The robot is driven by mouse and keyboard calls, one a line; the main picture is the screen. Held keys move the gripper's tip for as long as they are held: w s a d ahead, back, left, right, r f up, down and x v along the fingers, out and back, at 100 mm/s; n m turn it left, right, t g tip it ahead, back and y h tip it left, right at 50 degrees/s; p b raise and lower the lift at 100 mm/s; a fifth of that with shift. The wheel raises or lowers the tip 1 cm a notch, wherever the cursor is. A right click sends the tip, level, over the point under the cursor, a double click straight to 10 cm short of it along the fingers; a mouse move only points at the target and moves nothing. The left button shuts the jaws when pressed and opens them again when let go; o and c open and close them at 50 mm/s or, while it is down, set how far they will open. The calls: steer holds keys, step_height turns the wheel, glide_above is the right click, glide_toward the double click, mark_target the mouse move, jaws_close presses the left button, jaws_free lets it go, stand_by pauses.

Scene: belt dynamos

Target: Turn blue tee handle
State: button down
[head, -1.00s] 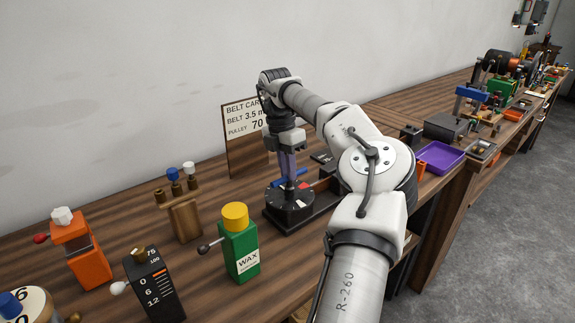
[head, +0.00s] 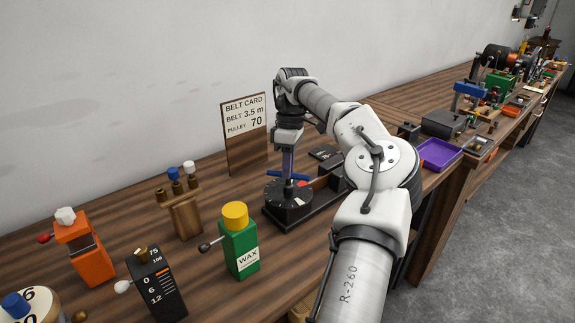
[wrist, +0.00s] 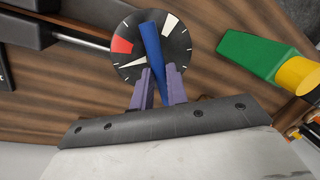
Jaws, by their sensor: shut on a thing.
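The blue tee handle (head: 296,176) sits on top of a round black dial (head: 286,203) with white marks and a red sector. In the wrist view the blue handle (wrist: 152,50) lies across the dial (wrist: 129,72), its near end between the two purple fingers. My gripper (wrist: 158,78) is shut on the handle. In the head view my gripper (head: 288,172) points down over the dial. The lower part of the handle is hidden by the fingers.
A green wax container (head: 238,250) with a yellow cap stands left of the dial. A belt card (head: 246,125) stands behind it, reading belt 3.5 m, pulley 70. A purple tray (head: 440,154) lies to the right. A wooden stand (head: 184,218) is at left.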

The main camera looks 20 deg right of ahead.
steer(key=m, duration=0.3)
steer(key=shift+m+y, duration=0.3)
steer(key=shift+d+m+t+b, duration=0.1)
steer(key=shift+m+t+b, duration=0.3)
steer(key=shift+m, duration=1.3)
steer(key=shift+r, duration=0.1)
steer(key=c, duration=1.4)
jaws_free()
steer(key=d+r, duration=0.1)
steer(key=r, duration=0.8)
steer(key=d+r, duration=0.1)
steer(key=r, duration=0.3)
steer(key=shift+w+d+r, duration=0.25)
steer(key=shift+w+d, duration=0.05)
steer(key=shift+w, duration=0.1)
steer(key=shift+s+f, duration=0.1)
